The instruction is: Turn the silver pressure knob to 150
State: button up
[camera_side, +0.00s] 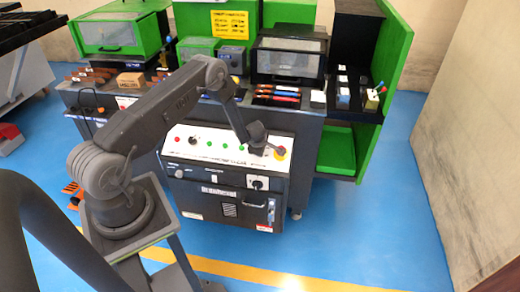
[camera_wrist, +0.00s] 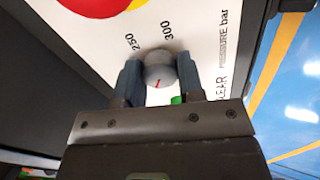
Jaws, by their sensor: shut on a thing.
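The silver pressure knob (camera_wrist: 160,68) is a round grey knob on the white control panel, between my fingers in the wrist view. A small red mark on it lies toward the lower edge of the picture, on the side away from the printed 250 and 300. The other scale numbers are hidden by my gripper. My gripper (camera_wrist: 159,75) is shut on the knob, one finger on each side. In the side view my gripper (camera_side: 264,148) is at the right end of the sloped panel (camera_side: 215,147), and the knob cannot be made out there.
A red button on a yellow disc (camera_side: 281,152) sits close to the right of my gripper; it also shows at the top left of the wrist view (camera_wrist: 97,5). Coloured buttons line the panel to the left. A selector switch (camera_side: 257,183) is below.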

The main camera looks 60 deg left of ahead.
jog(key=shift+n, duration=0.5)
jog(key=o, duration=0.9)
jog(key=shift+r, duration=0.1)
jog(key=v, duration=1.3)
jog(key=shift+s+d+r, duration=0.1)
jog(key=shift+r, duration=0.2)
